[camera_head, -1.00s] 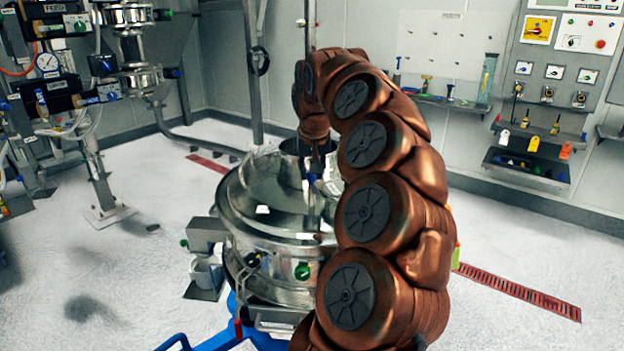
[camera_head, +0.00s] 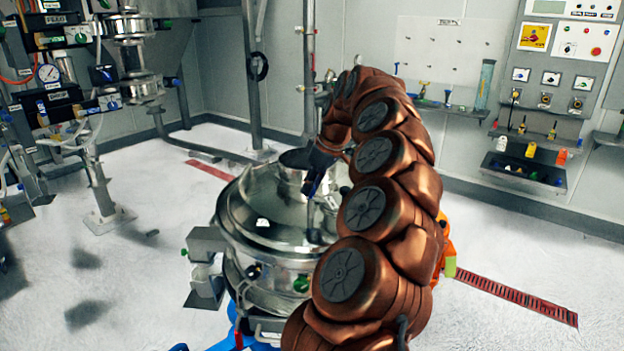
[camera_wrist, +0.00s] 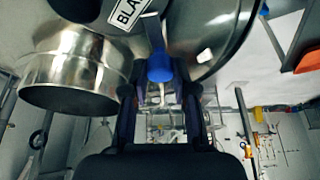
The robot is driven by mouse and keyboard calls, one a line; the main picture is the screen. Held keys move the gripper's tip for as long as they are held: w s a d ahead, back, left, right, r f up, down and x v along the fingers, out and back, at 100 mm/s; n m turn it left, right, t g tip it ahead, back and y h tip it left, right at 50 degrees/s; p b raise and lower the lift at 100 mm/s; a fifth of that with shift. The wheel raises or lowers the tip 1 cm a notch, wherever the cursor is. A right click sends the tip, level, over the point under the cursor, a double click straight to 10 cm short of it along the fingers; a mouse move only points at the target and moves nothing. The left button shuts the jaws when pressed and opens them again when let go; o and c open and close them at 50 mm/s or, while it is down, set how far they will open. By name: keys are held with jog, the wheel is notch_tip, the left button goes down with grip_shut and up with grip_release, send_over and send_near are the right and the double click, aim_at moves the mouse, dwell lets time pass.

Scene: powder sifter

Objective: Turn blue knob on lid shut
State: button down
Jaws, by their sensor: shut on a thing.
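The blue knob (camera_wrist: 160,66) shows in the wrist view between the two dark fingers of my gripper (camera_wrist: 160,85), which is shut on it. The steel lid (camera_wrist: 205,35) of the sifter fills the top of that view. In the head view the round steel lid (camera_head: 262,215) sits on the sifter body. My gripper (camera_head: 310,190) reaches down over the lid's right side there. The knob is hidden behind my gripper and arm in the head view, so how far it is turned cannot be told.
A steel collar (camera_wrist: 68,85) stands beside the fingers, with a black-lettered label (camera_wrist: 130,10) near them. A green knob (camera_head: 301,284) is on the sifter's front. Pipework with a gauge (camera_head: 48,73) stands at the left. The floor (camera_head: 110,270) at the left is open.

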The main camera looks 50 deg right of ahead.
aim_at(323, 199)
jog(key=shift+d+n+g+y+p, duration=0.15)
jog(key=shift+n+y+p, duration=0.25)
jog(key=shift+n, duration=0.5)
jog(key=shift+a+n+g+y+p, duration=0.15)
jog(key=shift+n+p, duration=0.3)
jog(key=shift+n, duration=0.45)
jog(key=shift+d, duration=0.1)
jog(key=c, duration=0.9)
grip_release()
jog(key=shift+v, duration=3.7)
jog(key=shift+d, duration=0.1)
